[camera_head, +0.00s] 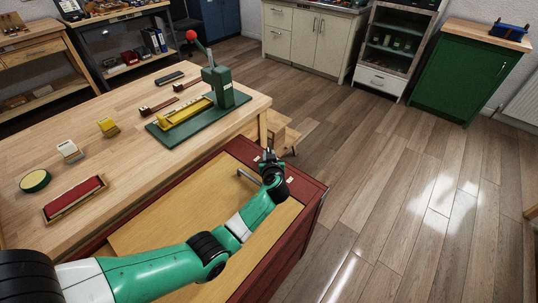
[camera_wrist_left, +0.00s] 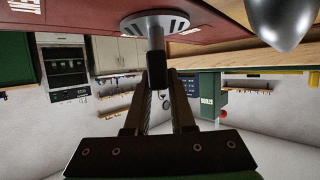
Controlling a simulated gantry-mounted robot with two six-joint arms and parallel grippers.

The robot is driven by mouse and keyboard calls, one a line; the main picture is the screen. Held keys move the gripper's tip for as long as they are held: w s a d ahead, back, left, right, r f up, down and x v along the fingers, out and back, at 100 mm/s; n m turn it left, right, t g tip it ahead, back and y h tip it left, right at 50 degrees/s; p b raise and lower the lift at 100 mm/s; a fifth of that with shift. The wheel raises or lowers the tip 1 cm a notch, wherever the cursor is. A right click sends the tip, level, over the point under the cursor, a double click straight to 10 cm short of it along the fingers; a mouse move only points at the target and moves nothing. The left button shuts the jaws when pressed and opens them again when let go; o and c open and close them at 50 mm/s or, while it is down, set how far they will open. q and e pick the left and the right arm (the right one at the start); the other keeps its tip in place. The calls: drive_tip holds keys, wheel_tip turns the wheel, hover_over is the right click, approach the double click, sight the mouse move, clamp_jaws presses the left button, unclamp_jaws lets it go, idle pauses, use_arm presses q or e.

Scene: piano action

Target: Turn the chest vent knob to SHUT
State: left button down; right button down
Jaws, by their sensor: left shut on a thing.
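The red chest (camera_head: 312,192) stands beside the workbench, its lid at the right under my left arm. My left gripper (camera_head: 268,158) is at the far end of the lid, and in the head view it hides most of the vent knob. In the left wrist view the vent shows as a slotted grey disc (camera_wrist_left: 155,22) with a stem. The dark knob (camera_wrist_left: 158,60) on the stem sits between the fingertips of my left gripper (camera_wrist_left: 159,82), which is shut on it. A pale label (camera_wrist_left: 186,31) lies beside the disc; its word and the pointer setting cannot be read.
A grey bar handle (camera_head: 249,176) stands on the lid just left of the gripper. The workbench (camera_head: 110,175) carries a green press (camera_head: 222,85) and small blocks. The floor (camera_head: 400,200) at the right is clear.

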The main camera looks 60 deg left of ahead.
use_arm(q)
drive_tip(key=shift+f, duration=0.15)
drive_tip(key=c, duration=0.8)
unclamp_jaws()
drive_tip(key=shift+o, duration=0.2)
drive_tip(key=shift+r, duration=0.2)
drive_tip(key=p+v, duration=1.1)
drive_tip(key=p, duration=0.7)
drive_tip(key=shift+d, duration=0.25)
drive_tip(key=shift+s, duration=0.1)
